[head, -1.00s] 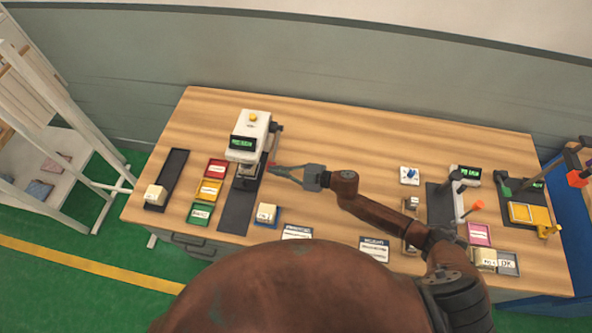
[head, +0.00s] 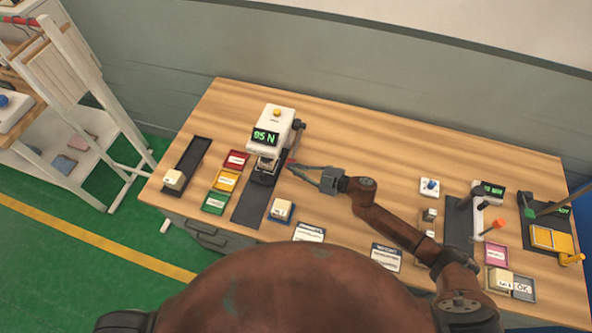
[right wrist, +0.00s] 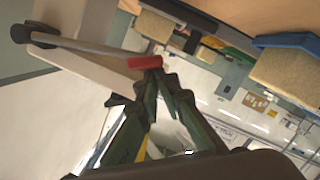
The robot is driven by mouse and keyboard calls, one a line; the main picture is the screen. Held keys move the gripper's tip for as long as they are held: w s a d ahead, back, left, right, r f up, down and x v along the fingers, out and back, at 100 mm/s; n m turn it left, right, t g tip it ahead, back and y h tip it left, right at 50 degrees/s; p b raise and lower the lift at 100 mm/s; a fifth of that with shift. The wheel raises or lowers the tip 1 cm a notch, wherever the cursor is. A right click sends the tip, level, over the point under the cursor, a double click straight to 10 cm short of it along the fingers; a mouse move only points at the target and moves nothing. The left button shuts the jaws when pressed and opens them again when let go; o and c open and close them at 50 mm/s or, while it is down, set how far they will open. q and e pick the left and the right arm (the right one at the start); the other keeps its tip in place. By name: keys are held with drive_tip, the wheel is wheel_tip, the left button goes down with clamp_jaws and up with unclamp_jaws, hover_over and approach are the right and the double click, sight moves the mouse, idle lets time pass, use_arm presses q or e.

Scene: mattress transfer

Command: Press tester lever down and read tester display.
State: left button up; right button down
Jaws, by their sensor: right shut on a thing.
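My right gripper (head: 291,165) is shut on this red grip, low beside the tester's right side. In the right wrist view the fingertips (right wrist: 150,72) meet at the grip, and the lever rod (right wrist: 85,45) runs off to the upper left. My left gripper is not in view.
Red (head: 236,159), yellow (head: 226,180) and green (head: 215,202) trays lie left of the tester. A black tray (head: 195,152) holds a pale block. Another block (head: 281,208) sits on a blue base in front. Other devices crowd the table's right end.

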drive_tip(key=shift+d+f+p, duration=0.4)
drive_tip(key=shift+f+p, duration=0.05)
drive_tip(key=shift+f, duration=0.25)
drive_tip(key=s+d+r+p, duration=0.3)
drive_tip(key=s+d+r, duration=0.2)
drive_tip(key=d+r, duration=0.2)
drive_tip(key=shift+s+d, duration=0.3)
drive_tip(key=shift+d, duration=0.05)
